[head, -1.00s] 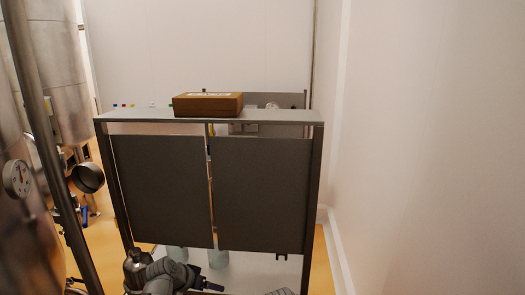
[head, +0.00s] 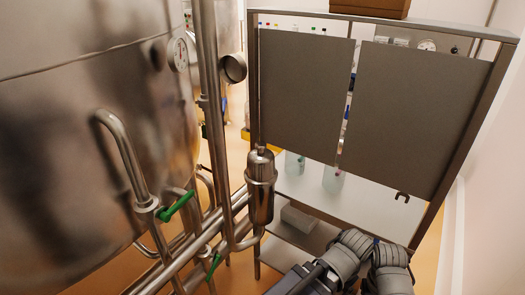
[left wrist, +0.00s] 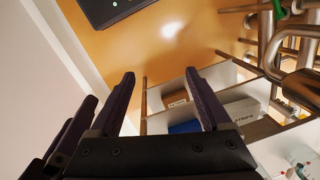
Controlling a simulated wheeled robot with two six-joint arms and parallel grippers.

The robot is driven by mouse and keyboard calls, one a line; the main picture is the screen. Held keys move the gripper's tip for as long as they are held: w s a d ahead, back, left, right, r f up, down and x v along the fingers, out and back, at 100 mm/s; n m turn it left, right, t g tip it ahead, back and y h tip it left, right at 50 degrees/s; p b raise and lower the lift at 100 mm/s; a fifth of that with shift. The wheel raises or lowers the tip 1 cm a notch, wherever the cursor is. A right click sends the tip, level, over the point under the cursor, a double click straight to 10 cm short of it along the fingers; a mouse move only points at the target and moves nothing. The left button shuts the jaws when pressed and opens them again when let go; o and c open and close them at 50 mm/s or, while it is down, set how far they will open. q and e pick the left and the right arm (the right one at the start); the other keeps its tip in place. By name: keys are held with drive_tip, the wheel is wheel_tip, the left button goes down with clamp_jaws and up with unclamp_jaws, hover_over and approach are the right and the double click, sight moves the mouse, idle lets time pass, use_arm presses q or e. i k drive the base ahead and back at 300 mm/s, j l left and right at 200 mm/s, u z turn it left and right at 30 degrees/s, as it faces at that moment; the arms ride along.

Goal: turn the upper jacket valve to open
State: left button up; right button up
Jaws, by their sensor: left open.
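Two green-handled valves sit on the jacket piping beside the large steel tank. The upper jacket valve's green handle (head: 176,206) is slanted, at the left of the head view. A lower green handle (head: 213,266) is below and right of it. A green part shows at the top right edge of the left wrist view; I cannot tell which valve it is. My left gripper (left wrist: 160,78) is open and empty, with its fingers apart, away from the valves. Dark finger-like parts left of it may be my right gripper; its jaws are unclear.
The steel tank (head: 90,110) fills the left, with a gauge (head: 181,54) on it. Vertical pipes and a steel canister (head: 260,188) stand between the valves and my arms. A grey-panelled rack (head: 305,90) stands right, with a brown box (head: 375,8) on top.

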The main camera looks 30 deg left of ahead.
sight(165, 218)
drive_tip(key=u, duration=1.8)
